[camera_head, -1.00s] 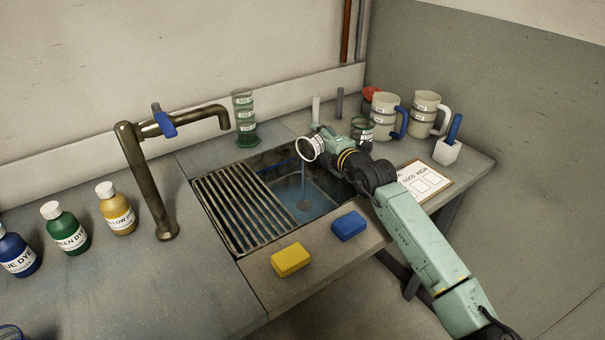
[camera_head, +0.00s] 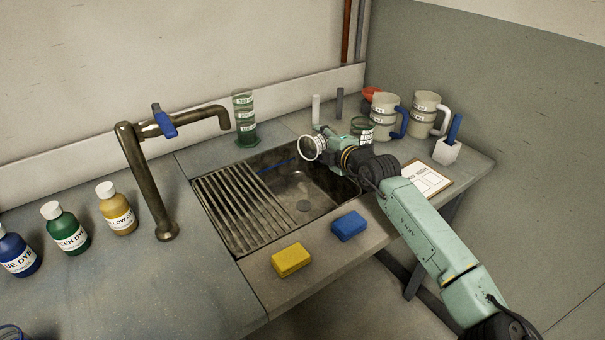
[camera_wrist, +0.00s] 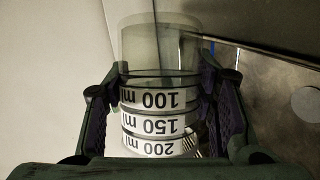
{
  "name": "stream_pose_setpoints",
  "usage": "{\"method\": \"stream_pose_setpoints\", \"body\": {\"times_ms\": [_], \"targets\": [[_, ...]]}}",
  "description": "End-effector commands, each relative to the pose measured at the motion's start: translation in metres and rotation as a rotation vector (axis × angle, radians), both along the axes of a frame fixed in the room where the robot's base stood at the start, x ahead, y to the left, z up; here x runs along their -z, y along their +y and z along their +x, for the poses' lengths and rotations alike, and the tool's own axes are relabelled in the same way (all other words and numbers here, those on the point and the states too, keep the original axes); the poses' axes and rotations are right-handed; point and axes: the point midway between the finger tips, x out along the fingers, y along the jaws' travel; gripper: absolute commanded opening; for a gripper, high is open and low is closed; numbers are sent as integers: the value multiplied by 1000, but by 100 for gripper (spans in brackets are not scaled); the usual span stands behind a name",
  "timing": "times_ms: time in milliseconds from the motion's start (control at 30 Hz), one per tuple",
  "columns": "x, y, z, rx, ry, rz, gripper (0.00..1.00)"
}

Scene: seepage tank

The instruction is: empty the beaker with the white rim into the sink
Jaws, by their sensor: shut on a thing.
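The beaker with the white rim (camera_head: 311,147) is held tipped over the sink (camera_head: 321,190), its mouth facing left and toward the camera. No stream shows from it now, and the sink floor looks bare. My gripper (camera_head: 330,145) is shut on the beaker above the sink's back right part. In the wrist view the clear beaker (camera_wrist: 158,100), with 100, 150 and 200 ml bands upside down, sits between the two fingers of my gripper (camera_wrist: 160,115). It looks empty there.
A slatted rack (camera_head: 240,208) covers the sink's left part. A tap (camera_head: 150,175), a green measuring cylinder (camera_head: 244,118), another beaker (camera_head: 362,130) and two jugs (camera_head: 385,117) stand around it. A yellow sponge (camera_head: 291,260) and a blue sponge (camera_head: 348,225) lie in front.

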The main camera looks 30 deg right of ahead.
Motion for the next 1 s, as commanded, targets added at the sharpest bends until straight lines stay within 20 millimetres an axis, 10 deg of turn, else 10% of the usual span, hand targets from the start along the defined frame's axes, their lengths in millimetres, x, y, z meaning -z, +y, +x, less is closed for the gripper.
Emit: {"method": "stream_pose_setpoints", "body": {"times_ms": [433, 1000], "targets": [[-4, -12, 7, 0, 62, 147, 11], [-19, -23, 12, 0, 355, 824, 11]]}}
